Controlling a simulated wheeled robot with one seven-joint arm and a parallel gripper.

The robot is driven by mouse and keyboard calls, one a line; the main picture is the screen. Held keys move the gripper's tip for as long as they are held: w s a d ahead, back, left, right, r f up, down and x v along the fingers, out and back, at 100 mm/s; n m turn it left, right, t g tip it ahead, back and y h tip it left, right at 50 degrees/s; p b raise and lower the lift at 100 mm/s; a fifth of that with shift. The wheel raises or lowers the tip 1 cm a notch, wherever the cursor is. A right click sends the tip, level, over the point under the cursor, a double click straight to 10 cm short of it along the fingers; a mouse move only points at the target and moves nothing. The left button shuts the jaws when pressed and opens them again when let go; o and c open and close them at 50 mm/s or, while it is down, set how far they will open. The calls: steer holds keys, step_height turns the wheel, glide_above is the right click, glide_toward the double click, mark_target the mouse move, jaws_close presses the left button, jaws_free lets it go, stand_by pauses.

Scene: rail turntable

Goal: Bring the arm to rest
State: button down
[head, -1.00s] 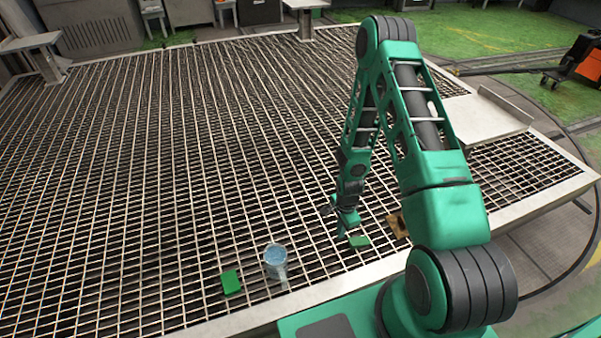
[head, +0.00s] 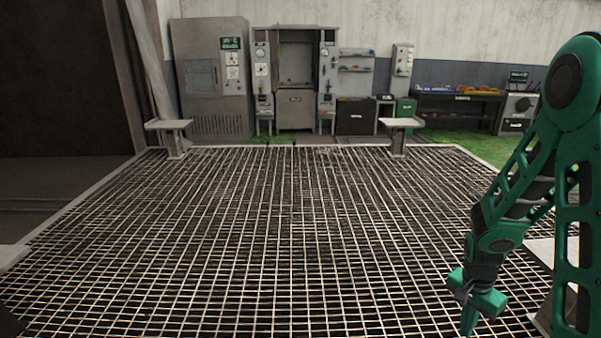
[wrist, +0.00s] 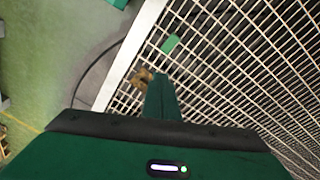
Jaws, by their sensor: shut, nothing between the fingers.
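My gripper (head: 468,322) hangs at the lower right of the head view, at the end of my bent green arm. It points downward over the metal grating (head: 250,250). In the wrist view my gripper (wrist: 160,92) shows as a dark green finger shape reaching up from the bottom. It is shut and empty. A green block (wrist: 170,44) lies on the grating beyond the fingertips, apart from them. A brown piece (wrist: 142,77) lies beside the fingertips in the picture, partly hidden by them.
Two small pedestals (head: 172,126) (head: 400,123) stand at the grating's far edge. Cabinets (head: 212,80) and a workbench (head: 455,97) line the back wall. The visible middle of the grating is clear. The grating's pale edge (wrist: 130,55) crosses the wrist view.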

steer(key=s+r+n, duration=0.3)
steer(key=s+r, duration=0.6)
steer(key=r, duration=0.5)
steer(key=s+a+r+n, duration=0.1)
steer(key=s+r, duration=0.3)
steer(key=s, duration=0.2)
steer(key=s+a+r+n+y, duration=0.1)
steer(key=s+r+n, duration=0.1)
steer(key=s+r, duration=0.2)
steer(key=s, duration=0.3)
steer(key=shift+s+a+r+y, duration=0.15)
steer(key=shift+r+y, duration=0.1)
steer(key=shift+y, duration=0.05)
steer(key=shift+w+f, duration=0.25)
steer(key=shift+w, duration=0.4)
